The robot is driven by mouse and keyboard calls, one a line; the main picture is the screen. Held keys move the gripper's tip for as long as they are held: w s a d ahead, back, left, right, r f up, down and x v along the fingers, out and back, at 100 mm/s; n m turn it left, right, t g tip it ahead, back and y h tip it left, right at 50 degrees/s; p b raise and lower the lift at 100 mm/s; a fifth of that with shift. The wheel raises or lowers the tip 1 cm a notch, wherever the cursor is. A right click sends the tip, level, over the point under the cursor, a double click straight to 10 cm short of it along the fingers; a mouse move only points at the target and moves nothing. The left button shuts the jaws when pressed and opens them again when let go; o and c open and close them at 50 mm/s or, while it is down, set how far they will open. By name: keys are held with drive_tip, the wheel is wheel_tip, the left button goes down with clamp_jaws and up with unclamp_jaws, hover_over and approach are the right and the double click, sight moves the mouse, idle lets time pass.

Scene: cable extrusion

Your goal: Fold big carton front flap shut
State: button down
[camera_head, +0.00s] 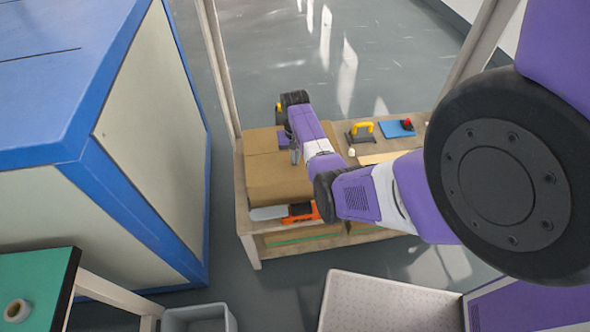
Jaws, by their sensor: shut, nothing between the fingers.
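The big brown carton (262,185) stands on a wooden workbench (243,222) in the head view. Its near brown panel looks broad and flat, with a crease or edge between it and the part behind. I cannot tell for sure which panel is the front flap or how far it is folded. My purple arm reaches in from the right, across the bench. My arm hides the carton's right edge.
An orange-handled tool (300,212) lies at the bench's front edge. A black-and-yellow tool (360,132) and a blue piece (397,128) with a red item are to the right. A blue-edged cabinet (150,130) stands left. A grey bin (200,318) is below.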

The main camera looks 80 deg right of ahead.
wheel_tip(320, 180, up, 8)
drive_tip(key=p, duration=0.8)
drive_tip(key=shift+r+p, duration=0.25)
drive_tip(key=shift+p, duration=0.05)
